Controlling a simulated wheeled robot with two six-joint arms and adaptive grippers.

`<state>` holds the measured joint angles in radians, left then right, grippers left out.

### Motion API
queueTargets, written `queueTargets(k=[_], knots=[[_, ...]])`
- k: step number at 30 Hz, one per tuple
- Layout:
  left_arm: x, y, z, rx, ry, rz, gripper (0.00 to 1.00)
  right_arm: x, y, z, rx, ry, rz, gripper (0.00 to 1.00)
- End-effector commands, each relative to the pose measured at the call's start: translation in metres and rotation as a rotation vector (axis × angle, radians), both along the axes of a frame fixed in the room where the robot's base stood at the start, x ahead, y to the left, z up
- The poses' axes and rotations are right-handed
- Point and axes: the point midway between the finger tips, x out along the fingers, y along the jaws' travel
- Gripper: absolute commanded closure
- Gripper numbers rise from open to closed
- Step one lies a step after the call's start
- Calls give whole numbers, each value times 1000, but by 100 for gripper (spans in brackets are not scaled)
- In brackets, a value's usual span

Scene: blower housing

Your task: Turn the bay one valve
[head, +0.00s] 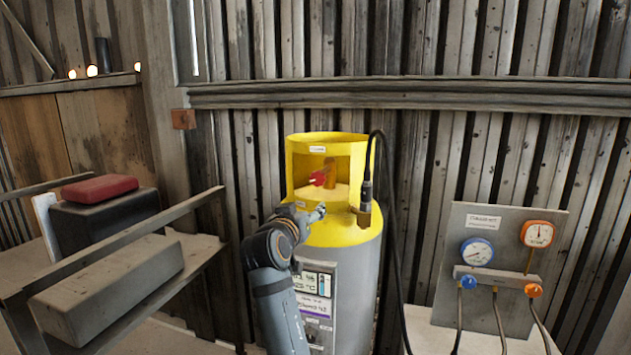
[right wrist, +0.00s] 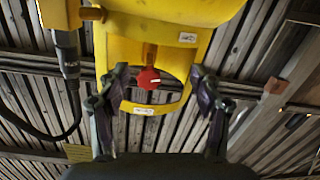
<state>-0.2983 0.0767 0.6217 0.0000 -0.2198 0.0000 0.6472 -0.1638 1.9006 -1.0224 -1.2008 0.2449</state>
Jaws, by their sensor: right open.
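A grey gas cylinder (head: 355,275) with a yellow top and yellow collar (head: 298,165) stands in front of the wall. A red valve knob (head: 319,178) shows inside the collar's opening. In the right wrist view the same red knob (right wrist: 148,78) sits on a brass stem within the yellow collar (right wrist: 113,50), seen upside down. My right gripper (head: 316,213) is just in front of the collar, slightly below the knob. In the right wrist view the gripper (right wrist: 160,73) is open and empty, its fingers either side of the collar opening. My left gripper is out of view.
A black hose (head: 397,220) runs from a fitting (head: 366,200) right of the collar. A grey panel (head: 502,220) with blue and orange gauges stands at right. A shelf (head: 205,248) with a grey box (head: 110,285) and a red-topped black case (head: 105,217) is at left.

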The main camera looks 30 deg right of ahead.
Motion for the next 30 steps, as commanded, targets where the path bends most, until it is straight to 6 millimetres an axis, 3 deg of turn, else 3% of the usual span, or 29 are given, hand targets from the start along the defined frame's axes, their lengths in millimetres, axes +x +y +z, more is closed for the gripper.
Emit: queueTargets(k=[1, 2, 5, 11, 22, 30], knots=[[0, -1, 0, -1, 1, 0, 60, -2, 0, 23, -6, -39, -18, 34], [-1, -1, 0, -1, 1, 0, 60, -4, 0, 33, -10, -58, -27, 34], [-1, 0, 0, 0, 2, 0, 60, -8, -1, 49, -19, -87, -47, 34], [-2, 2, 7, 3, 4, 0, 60, -2, -8, 53, -24, -87, -49, 34], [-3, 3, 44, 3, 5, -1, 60, 45, -65, 54, -24, -84, -50, 34], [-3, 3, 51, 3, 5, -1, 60, 60, -81, 50, -20, -86, -47, 34]])
